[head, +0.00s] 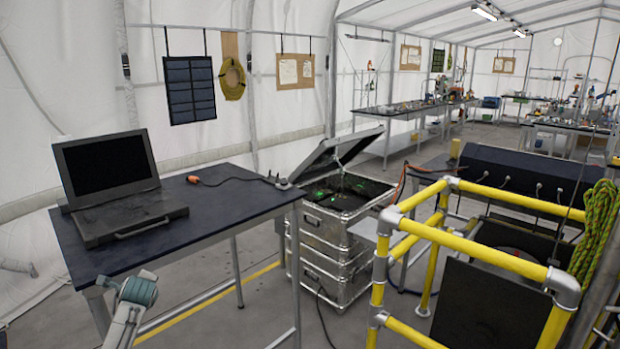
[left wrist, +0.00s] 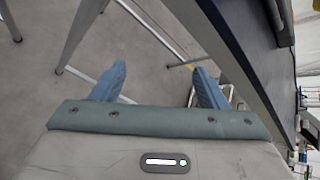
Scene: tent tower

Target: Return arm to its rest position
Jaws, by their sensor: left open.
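My left gripper (left wrist: 160,85) is open in the left wrist view. Its two blue fingers stand well apart with nothing between them, and grey floor shows beyond. It is close to table legs and the underside of a table, which runs along the right of that view. In the head view, part of my left arm shows at the lower left, in front of the dark table (head: 215,210); the fingertips cannot be made out there. My right gripper is in neither view.
An open rugged laptop (head: 110,185) and an orange-handled cabled tool (head: 195,180) are on the table. Stacked metal cases (head: 330,235), the top one open, stand right of it. A yellow rail frame (head: 475,250) fills the lower right. A cable lies on the floor.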

